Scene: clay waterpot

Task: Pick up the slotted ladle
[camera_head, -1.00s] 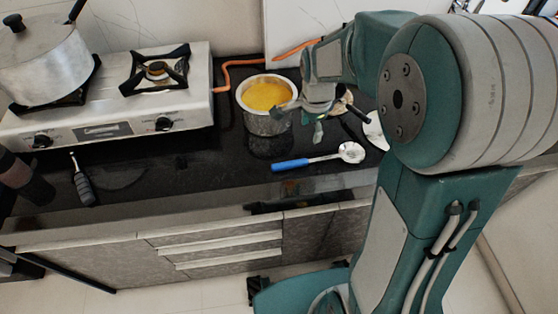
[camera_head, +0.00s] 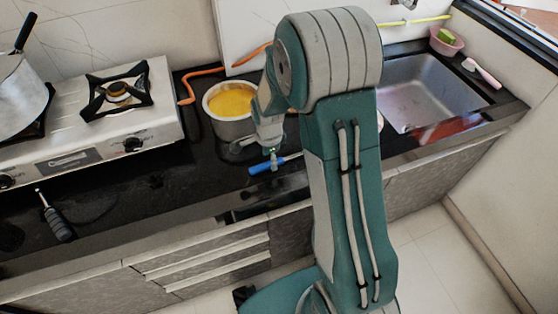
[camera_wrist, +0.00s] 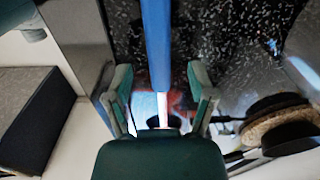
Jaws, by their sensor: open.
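The slotted ladle (camera_head: 258,170) lies on the black counter in front of the pot. Its blue handle shows in the head view, and its head is hidden behind my arm. My gripper (camera_head: 273,158) is open, low at the ladle's handle. In the wrist view, the blue handle (camera_wrist: 157,38) runs down the middle, in line with the gap between the spread fingers of my gripper (camera_wrist: 160,72). The bright metal shaft continues below the blue part. I see no finger closed on it.
A metal pot of yellow liquid (camera_head: 231,102) stands just behind the gripper. A gas stove (camera_head: 150,118) with another pot is at left. A dark-handled utensil (camera_head: 56,220) lies at the left front. A sink (camera_head: 425,95) is at right. Dark round items (camera_wrist: 275,120) show in the wrist view.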

